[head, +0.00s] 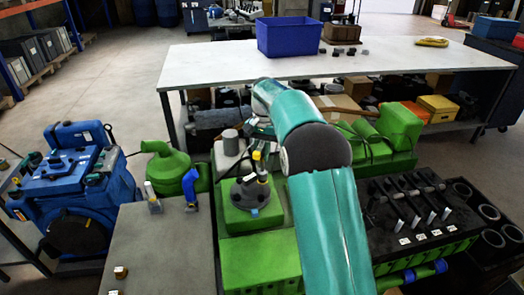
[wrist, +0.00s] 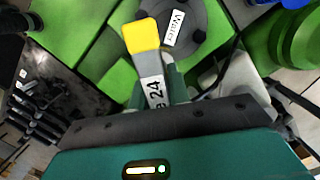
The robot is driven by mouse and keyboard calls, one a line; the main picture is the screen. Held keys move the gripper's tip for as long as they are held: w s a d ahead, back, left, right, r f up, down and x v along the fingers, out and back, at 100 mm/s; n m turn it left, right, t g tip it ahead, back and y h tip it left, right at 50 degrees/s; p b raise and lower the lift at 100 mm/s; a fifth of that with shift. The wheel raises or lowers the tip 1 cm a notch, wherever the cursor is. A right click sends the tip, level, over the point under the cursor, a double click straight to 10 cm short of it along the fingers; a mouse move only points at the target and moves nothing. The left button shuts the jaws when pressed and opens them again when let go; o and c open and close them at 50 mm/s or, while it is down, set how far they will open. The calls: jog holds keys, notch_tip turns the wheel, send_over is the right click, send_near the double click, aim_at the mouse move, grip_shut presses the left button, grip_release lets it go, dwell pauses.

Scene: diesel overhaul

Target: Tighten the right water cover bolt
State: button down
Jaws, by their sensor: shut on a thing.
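The water cover (head: 249,196) is a dark round disc on the green engine block. In the wrist view it is the grey disc (wrist: 200,25) with a white "Water" label. My gripper (head: 259,135) is over this cover. It is shut on a grey tool (wrist: 153,75) with a yellow end and a tag ending in "24". The yellow end (head: 257,155) also shows in the head view, above the cover. I cannot tell whether the tool touches a bolt. The right cover bolt cannot be made out clearly.
A grey bench (head: 160,245) at front left carries a blue tool (head: 190,187), a grey piece (head: 152,200) and small brass parts (head: 121,272). A blue machine (head: 75,180) stands at left. A long table (head: 215,65) with a blue bin (head: 290,37) stands behind.

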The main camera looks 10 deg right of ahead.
jog(key=shift+f, duration=0.7)
jog(key=m, duration=0.3)
jog(key=m+t, duration=0.1)
jog(key=m, duration=0.5)
jog(key=shift+w+y, duration=0.1)
jog(key=shift+y, duration=0.3)
jog(key=m, duration=0.4)
jog(key=shift+d+t, duration=0.1)
jog(key=shift+t, duration=0.2)
jog(key=m, duration=0.4)
jog(key=shift+w, duration=0.1)
jog(key=m+t, duration=0.1)
jog(key=m, duration=0.2)
jog(key=shift+d+m, duration=0.1)
jog(key=shift+m, duration=0.3)
jog(key=m, duration=0.3)
jog(key=shift+w+f+m+h, duration=0.1)
jog(key=shift+m+h, duration=0.2)
jog(key=shift+h, duration=0.1)
jog(key=m, duration=0.3)
jog(key=shift+m+h, duration=0.3)
jog(key=shift+m, duration=0.1)
jog(key=m, duration=0.3)
jog(key=shift+w+m+h, duration=0.1)
jog(key=shift+m+h, duration=0.2)
jog(key=shift+m, duration=0.1)
jog(key=shift+f+m, duration=0.25)
jog(key=shift+m, duration=0.15)
jog(key=shift+r, duration=0.2)
